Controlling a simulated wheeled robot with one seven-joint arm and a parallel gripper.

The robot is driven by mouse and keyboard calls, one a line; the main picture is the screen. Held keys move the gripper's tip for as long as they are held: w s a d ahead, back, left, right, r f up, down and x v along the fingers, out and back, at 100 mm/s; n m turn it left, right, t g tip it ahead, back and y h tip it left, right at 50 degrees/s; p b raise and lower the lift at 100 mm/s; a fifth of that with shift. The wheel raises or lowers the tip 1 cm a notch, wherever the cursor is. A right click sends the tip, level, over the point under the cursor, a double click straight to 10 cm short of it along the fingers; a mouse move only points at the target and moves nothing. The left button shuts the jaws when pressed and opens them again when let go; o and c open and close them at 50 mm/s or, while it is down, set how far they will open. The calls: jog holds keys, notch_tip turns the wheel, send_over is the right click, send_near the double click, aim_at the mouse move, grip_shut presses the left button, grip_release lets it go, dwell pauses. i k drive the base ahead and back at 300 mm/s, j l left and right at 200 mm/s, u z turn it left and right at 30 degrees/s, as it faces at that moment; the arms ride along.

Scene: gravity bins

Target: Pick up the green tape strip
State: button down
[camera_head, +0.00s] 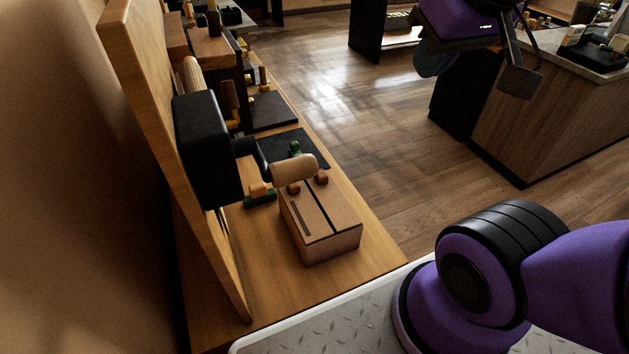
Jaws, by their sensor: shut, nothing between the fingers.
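I cannot make out a clear green tape strip. A small green object (295,148) stands on a dark mat, just behind a tan wooden cylinder (294,167). A dark green piece (262,200) lies on the wooden counter, under or against a small tan block, left of a cardboard-brown box (318,220). Either could be the strip; they are too small to tell. My gripper (435,60) shows partly at the top right, dark under my purple wrist, high and well away from both green things. It is shut and holds nothing that I see.
A black dispenser (207,150) is mounted on the upright wooden board, its spout reaching toward the cylinder. Dark bins and small blocks stand farther back. The wooden counter (278,290) is bare in front of the box. A cabinet (550,115) stands at the right across open floor.

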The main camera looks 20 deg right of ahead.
aim_at(294, 151)
jog(key=l+u, duration=0.35)
jog(key=l, duration=0.4)
jog(key=l+u, duration=0.35)
jog(key=l, duration=0.25)
jog(key=l+u, duration=0.3)
jog(key=l, duration=0.3)
jog(key=k+l+u, duration=0.1)
jog(key=l+u, duration=0.25)
jog(key=l, duration=0.25)
jog(key=i+l+u, duration=0.15)
jog(key=l+u, duration=0.35)
jog(key=l, duration=0.35)
jog(key=l+u, duration=0.5)
jog(key=l, duration=0.4)
